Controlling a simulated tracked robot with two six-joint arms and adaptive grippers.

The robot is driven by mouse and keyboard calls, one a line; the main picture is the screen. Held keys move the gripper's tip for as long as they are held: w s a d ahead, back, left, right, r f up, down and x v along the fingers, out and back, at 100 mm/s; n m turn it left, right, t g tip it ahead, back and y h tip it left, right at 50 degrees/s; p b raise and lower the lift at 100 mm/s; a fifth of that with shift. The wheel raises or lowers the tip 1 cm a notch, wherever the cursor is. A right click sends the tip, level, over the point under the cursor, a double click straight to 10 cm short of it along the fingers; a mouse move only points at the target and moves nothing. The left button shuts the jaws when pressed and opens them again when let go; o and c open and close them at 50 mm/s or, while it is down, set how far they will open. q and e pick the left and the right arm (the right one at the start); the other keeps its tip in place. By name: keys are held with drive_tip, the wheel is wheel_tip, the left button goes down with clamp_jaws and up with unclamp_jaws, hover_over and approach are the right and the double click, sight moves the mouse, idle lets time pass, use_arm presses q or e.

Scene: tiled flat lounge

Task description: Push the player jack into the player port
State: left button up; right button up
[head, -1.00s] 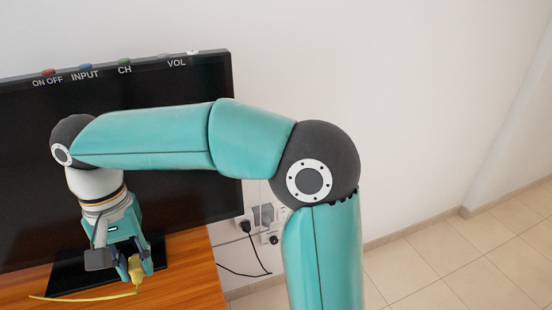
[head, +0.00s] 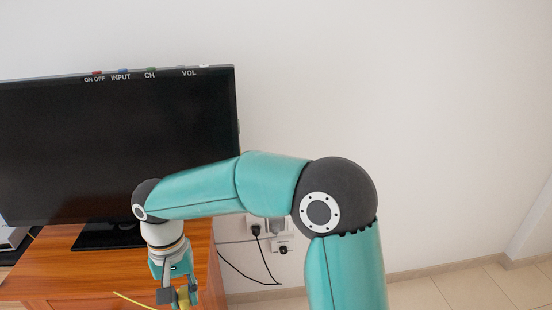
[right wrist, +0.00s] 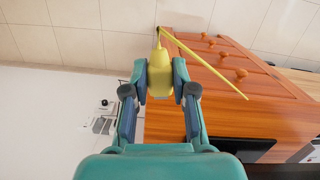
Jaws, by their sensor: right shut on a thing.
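My right gripper (head: 178,296) is shut on the yellow player jack (right wrist: 159,76), which sits between both fingers in the right wrist view. A thin yellow cable (right wrist: 212,69) trails from the jack. In the head view the jack (head: 184,298) shows only partly at the bottom edge, in front of the black TV (head: 110,145), low over the wooden cabinet's right part. I cannot make out the player port in either view. My left gripper is not in view.
The wooden cabinet (head: 55,265) has several round knobs in the right wrist view. A light box (head: 10,238) stands at the far left. Plugs and a black cord (head: 245,275) are at the wall sockets right of the cabinet. Tiled floor (head: 450,290) is free at the right.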

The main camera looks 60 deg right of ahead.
drive_tip(key=w+a+f+n, duration=0.1)
drive_tip(key=w+f+n, duration=0.2)
drive_tip(key=f, duration=0.4)
drive_tip(key=w+a+f+n, duration=0.2)
drive_tip(key=f+n, duration=0.3)
drive_tip(key=f, duration=0.3)
drive_tip(key=shift+w+f+h, duration=0.25)
drive_tip(key=shift+w+h, duration=0.15)
drive_tip(key=shift+w, duration=0.45)
drive_tip(key=shift+a, duration=0.1)
